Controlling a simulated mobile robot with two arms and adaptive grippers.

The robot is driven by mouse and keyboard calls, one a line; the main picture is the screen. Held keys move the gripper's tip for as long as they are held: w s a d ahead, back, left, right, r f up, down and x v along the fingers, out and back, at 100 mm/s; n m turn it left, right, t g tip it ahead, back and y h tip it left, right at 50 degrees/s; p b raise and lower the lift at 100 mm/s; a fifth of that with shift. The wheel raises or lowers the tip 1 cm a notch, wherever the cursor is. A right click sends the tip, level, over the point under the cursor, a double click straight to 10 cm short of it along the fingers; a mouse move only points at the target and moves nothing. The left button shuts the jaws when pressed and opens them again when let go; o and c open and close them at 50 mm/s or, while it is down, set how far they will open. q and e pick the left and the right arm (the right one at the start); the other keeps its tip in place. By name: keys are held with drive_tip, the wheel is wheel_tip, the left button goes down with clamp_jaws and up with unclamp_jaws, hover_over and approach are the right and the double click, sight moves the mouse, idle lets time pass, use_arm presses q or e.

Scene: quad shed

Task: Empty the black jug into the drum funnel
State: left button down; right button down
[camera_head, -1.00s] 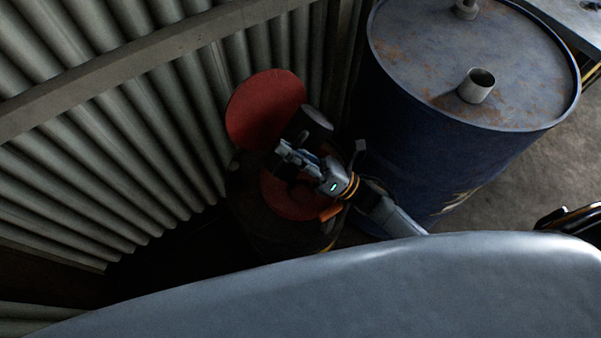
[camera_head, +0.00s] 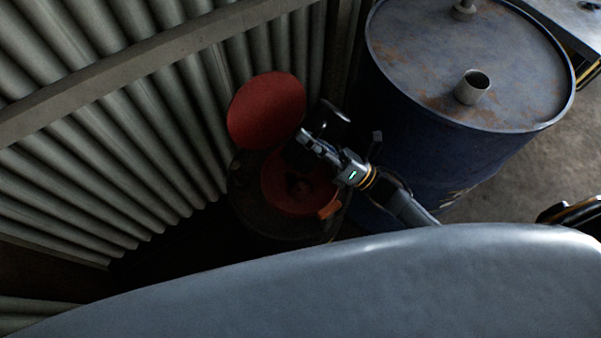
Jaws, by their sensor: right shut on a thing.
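The red drum funnel (camera_head: 283,207) sits on a dark drum (camera_head: 250,213) near the corrugated wall, with its round red lid (camera_head: 266,109) standing open behind it. My right gripper (camera_head: 306,138) is shut on the black jug (camera_head: 331,113), above the funnel's back right side. The jug is dark and partly hidden by the gripper, so its exact tilt and mouth are hard to tell. No liquid shows. An orange-red tab (camera_head: 330,209) sticks out at the funnel's front right. My left gripper is not in view.
A large blue, rusty-topped drum (camera_head: 410,150) stands close on the right, with a short open pipe (camera_head: 472,86) on its top. The corrugated wall (camera_head: 130,150) closes off the left. A metal surface (camera_head: 575,20) is at the upper right corner.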

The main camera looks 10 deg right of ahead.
sight(345, 117)
drive_tip(key=shift+s+a+r, duration=0.1)
idle(0.7)
drive_tip(key=shift+w+d+r+m+t, duration=0.1)
drive_tip(key=shift+w+d+m+t, duration=0.25)
drive_tip(key=shift+d+m, duration=0.3)
drive_tip(key=w+d+m+t+h+b, duration=0.1)
drive_tip(key=d+m+t+h, duration=0.1)
drive_tip(key=d+m, duration=0.1)
drive_tip(key=w+d+f+m+t+h, duration=0.1)
drive_tip(key=w+d+m+t+h, duration=0.1)
drive_tip(key=m, duration=0.3)
drive_tip(key=w+d+f+m+t+h+b, duration=0.1)
drive_tip(key=d+m+t+h, duration=0.1)
drive_tip(key=m, duration=0.3)
drive_tip(key=shift+w+d+f+h+b, duration=0.15)
drive_tip(key=shift+d+h+b, duration=0.15)
drive_tip(key=shift+d+h, duration=0.45)
drive_tip(key=d+f+m+g+h+p, duration=0.1)
drive_tip(key=d+f+m+h+p, duration=0.1)
drive_tip(key=m, duration=0.9)
drive_tip(key=d+f+m+g+h+p, duration=0.1)
drive_tip(key=d+f+m+h+p, duration=0.2)
drive_tip(key=m, duration=0.9)
drive_tip(key=shift+d+f+g+h+p, duration=0.15)
drive_tip(key=shift+d+g+h+p, duration=0.2)
drive_tip(key=shift+d+h+p, duration=1.4)
